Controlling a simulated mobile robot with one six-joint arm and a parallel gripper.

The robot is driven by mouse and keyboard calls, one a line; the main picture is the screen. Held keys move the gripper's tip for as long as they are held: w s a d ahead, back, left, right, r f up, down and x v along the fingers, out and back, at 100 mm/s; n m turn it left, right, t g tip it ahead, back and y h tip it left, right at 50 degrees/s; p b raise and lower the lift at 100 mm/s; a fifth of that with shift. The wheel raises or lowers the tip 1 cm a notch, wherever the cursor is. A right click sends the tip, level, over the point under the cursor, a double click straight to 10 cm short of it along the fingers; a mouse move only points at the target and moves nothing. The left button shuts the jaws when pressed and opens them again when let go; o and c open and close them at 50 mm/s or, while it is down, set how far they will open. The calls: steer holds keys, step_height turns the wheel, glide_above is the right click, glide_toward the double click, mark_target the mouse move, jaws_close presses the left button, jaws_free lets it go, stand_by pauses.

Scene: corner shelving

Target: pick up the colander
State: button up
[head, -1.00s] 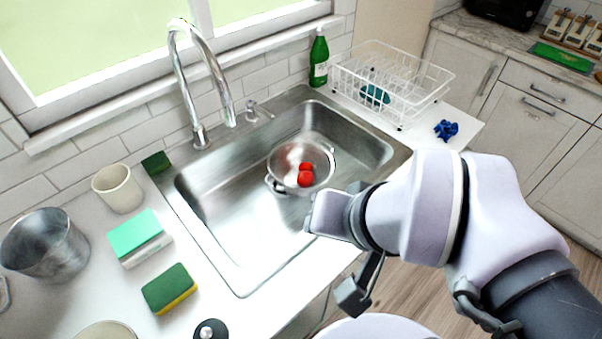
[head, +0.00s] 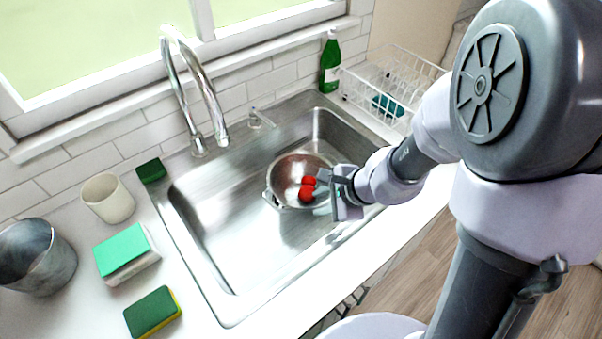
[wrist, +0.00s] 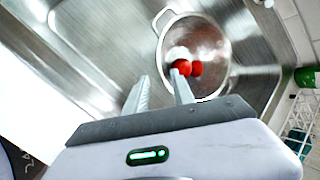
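The colander (head: 287,168), a round metal bowl with loop handles, sits in the sink basin and holds red round items (head: 307,189). It also shows in the wrist view (wrist: 213,47), with one handle toward the upper left. My gripper (head: 331,184) is at the colander's right side in the head view, over the near part of the basin. In the wrist view my gripper (wrist: 160,76) has its two fingers apart with nothing held between them. One fingertip overlaps the colander's rim in that view; I cannot tell whether they touch.
The steel sink (head: 215,262) has a tall faucet (head: 206,95) behind it. A green bottle (head: 330,66) and a white dish rack (head: 407,70) stand at the back right. A cup (head: 108,199), sponges (head: 152,312) and a metal pot (head: 36,257) are on the left counter.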

mark_target(303, 207)
steer(key=b+x, duration=0.4)
steer(key=x, duration=0.6)
steer(key=shift+w+a+f, duration=0.2)
steer(key=shift+w, duration=0.05)
steer(key=shift+r, duration=0.1)
jaws_close()
stand_by(0.7)
